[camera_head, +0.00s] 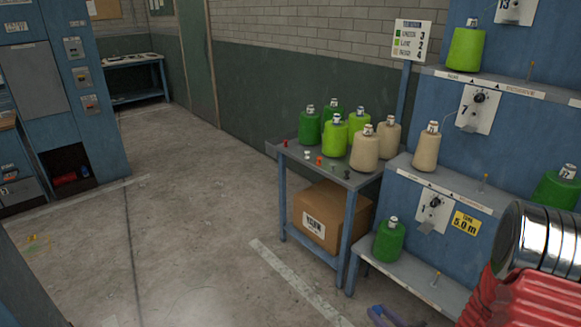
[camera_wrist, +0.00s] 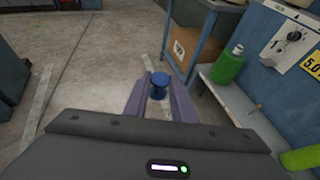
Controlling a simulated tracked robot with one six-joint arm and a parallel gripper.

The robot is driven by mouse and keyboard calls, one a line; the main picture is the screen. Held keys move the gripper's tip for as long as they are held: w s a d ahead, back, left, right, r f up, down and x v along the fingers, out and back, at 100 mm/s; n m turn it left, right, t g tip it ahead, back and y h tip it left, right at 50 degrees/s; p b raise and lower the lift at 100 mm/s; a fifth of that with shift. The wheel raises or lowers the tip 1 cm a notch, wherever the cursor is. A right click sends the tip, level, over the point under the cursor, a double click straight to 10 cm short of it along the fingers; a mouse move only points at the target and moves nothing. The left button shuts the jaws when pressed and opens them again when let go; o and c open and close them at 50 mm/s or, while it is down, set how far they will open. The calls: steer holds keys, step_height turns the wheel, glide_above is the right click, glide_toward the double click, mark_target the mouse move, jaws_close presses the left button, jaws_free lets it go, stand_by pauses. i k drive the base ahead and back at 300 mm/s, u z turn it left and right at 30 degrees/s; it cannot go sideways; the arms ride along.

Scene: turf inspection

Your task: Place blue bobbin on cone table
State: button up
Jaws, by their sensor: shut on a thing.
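The blue bobbin (camera_wrist: 160,80) is a small spool with a round dark-blue top, seen in the wrist view. My gripper (camera_wrist: 157,92) has its two purple fingers shut on it, one at each side. In the head view only a bit of my purple gripper (camera_head: 379,315) shows at the bottom edge, and I cannot make out the bobbin there. The cone table (camera_head: 352,182) is a grey-topped table with blue legs, beyond my gripper. It carries several green, lime and beige yarn cones (camera_head: 365,150) and small red, white and green pieces along its front edge.
A cardboard box (camera_head: 331,213) sits on the table's lower shelf. A blue machine (camera_head: 450,155) with stepped shelves, cones and pegs stands right of the table. A sign (camera_head: 412,40) rises behind it. Open concrete floor (camera_head: 200,220) lies to the left, with a blue cabinet (camera_head: 60,90) beyond.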

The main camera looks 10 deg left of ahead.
mark_target(295, 151)
steer(key=u, duration=0.15)
steer(key=i, duration=0.55)
steer(key=u, duration=0.7)
steer(key=i, duration=0.6)
steer(key=u, duration=0.6)
steer(key=i, duration=1.85)
steer(key=z, duration=0.5)
steer(key=i, duration=0.95)
steer(key=z, duration=0.55)
